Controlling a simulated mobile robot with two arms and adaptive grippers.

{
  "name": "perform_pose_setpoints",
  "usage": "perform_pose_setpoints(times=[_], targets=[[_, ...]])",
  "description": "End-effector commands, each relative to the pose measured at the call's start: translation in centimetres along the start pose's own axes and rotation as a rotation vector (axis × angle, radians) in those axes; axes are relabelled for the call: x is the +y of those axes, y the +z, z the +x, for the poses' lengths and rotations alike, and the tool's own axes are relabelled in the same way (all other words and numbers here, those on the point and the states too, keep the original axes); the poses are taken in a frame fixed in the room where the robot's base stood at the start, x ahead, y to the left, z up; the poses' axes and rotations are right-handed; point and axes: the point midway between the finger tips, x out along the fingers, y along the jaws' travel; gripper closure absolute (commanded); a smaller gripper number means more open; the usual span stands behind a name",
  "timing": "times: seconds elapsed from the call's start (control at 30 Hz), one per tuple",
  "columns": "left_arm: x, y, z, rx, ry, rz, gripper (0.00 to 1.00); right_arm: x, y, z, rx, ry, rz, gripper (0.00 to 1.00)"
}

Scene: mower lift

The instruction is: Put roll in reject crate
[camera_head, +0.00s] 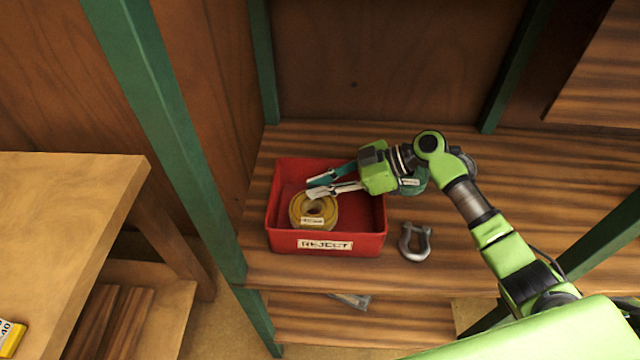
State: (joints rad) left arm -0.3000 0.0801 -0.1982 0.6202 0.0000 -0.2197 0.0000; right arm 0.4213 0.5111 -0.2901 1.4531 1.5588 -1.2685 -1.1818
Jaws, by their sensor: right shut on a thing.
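The yellow roll (298,212) with a pale label is inside the red reject crate (283,243), toward its front left. The crate has a white REJECT label on its front wall and stands on the wooden shelf. My right gripper (321,189) reaches in over the crate's right side and is shut on the roll at its back edge. I cannot tell whether the roll rests on the crate floor. My left gripper is not in view.
A grey metal shackle (428,250) lies on the shelf just right of the crate. Green posts (180,130) frame the shelf. A wooden table (60,210) stands at the left, with a yellow box (10,338) at its edge. A grey metal item (352,300) lies on the lower shelf.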

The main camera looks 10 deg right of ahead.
Motion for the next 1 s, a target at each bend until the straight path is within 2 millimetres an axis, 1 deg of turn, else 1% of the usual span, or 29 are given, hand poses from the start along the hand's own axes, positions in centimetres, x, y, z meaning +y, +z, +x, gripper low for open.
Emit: perform_pose_setpoints(times=[0.1,0.23,0.27,0.3,0.63,0.73,0.77,0.87,1.0], targets=[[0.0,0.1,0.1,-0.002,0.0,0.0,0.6,0.0,-0.1,0.0,0.003,0.001,-0.001,1.0],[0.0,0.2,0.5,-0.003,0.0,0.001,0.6,0.0,0.2,0.2,0.002,0.001,-0.001,1.0],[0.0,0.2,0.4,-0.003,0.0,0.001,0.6,0.0,0.2,0.1,0.0,0.0,-0.001,0.79],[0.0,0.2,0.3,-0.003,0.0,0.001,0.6,0.0,0.2,0.1,0.0,0.0,-0.001,0.7],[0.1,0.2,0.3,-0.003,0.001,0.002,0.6,0.0,0.1,0.1,0.0,0.0,0.0,0.7],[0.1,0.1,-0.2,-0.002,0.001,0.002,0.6,0.0,-0.3,-0.1,0.0,0.0,0.0,0.7],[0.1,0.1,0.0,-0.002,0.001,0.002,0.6,0.1,0.0,-0.4,-0.001,0.002,0.0,0.7],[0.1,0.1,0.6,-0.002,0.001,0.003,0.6,0.1,0.2,-1.9,-0.003,0.003,-0.001,0.7],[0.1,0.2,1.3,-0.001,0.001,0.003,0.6,0.1,0.3,-5.0,-0.003,0.004,-0.001,0.7]])
